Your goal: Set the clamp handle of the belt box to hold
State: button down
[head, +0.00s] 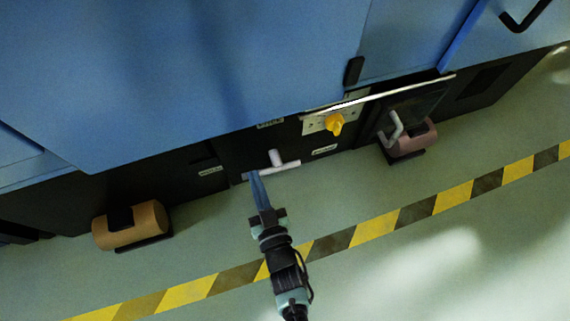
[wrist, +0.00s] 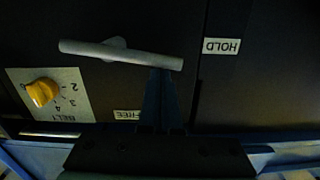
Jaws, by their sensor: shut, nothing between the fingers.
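The clamp handle (head: 285,167) is a pale grey bar on a short hub, on the dark lower panel of the blue machine. It also shows in the wrist view (wrist: 95,50), lying nearly crosswise. Its longer end points roughly toward the HOLD label (wrist: 221,46), which reads upside down there. The FREE label (wrist: 127,116) is below the handle in that view. My gripper (head: 253,174) is shut and empty, its fingertips at the bar's left end in the head view. In the wrist view the fingers (wrist: 160,75) meet the bar's right end; I cannot tell if they touch.
A yellow knob (head: 335,124) on a numbered BELT plate (wrist: 75,82) sits beside the handle. A curved grey handle (head: 395,128) is farther right. A brown roll (head: 148,226) and a pinkish roll (head: 418,139) lie at the machine's foot. Open floor has a yellow-black stripe (head: 376,228).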

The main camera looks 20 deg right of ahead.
jog(key=shift+a+f, duration=0.1)
jog(key=shift+f, duration=0.35)
dwell(0.5)
